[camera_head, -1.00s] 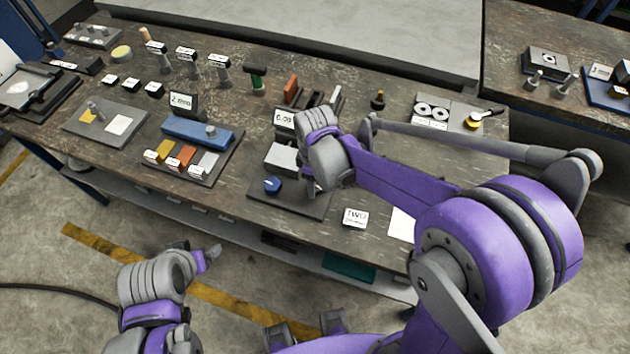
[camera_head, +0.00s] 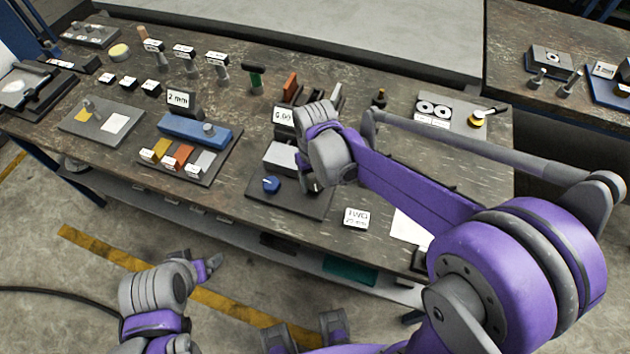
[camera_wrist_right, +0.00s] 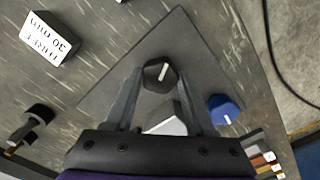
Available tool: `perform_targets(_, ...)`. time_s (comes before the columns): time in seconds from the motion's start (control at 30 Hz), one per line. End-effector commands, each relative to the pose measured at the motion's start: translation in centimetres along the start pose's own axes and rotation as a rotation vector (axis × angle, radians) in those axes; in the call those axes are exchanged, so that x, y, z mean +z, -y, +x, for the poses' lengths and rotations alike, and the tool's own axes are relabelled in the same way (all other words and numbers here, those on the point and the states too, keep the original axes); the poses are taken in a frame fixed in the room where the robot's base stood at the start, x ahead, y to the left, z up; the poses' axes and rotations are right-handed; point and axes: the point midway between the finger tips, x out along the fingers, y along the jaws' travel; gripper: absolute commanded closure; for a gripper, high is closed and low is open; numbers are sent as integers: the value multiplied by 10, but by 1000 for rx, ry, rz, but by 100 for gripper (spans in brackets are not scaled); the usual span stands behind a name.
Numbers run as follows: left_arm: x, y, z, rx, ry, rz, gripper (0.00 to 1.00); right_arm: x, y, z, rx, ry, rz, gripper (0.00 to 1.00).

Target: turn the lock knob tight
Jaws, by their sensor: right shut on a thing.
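The black knob (camera_wrist_right: 158,75), with a white mark on top, sits on a dark plate (camera_wrist_right: 190,45) in the right wrist view. My right gripper (camera_wrist_right: 158,77) has one finger on each side of this knob and is shut on it. A blue knob (camera_wrist_right: 222,108) with a white mark stands to the right, outside the fingers. In the head view the blue knob (camera_head: 271,184) is at the plate's front left, and my right wrist hides much of the plate's right side. My left gripper (camera_head: 207,267) hangs in front of the table, away from the knobs; its jaw opening is unclear.
A light grey block (camera_head: 282,158) stands behind the blue knob. A small printed card block (camera_head: 356,218) is to the right of the plate. A tray with a blue bar (camera_head: 196,130) and coloured blocks lies to the left. Bare table separates the tray and plate.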

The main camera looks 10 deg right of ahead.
Motion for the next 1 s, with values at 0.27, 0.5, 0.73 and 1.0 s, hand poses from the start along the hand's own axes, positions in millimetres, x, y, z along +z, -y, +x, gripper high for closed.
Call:
perform_targets(0.27,4,0,5,0,3,0,15,0,0,0,1,-1,243,100)
perform_targets(0.5,6,0,7,0,4,0,15,0,0,0,1,-2,402,100)
perform_targets(0.73,7,0,8,0,5,0,15,0,0,0,0,-2,490,100)
perform_targets(1.0,7,0,8,0,5,0,15,0,0,-1,0,-2,523,100)
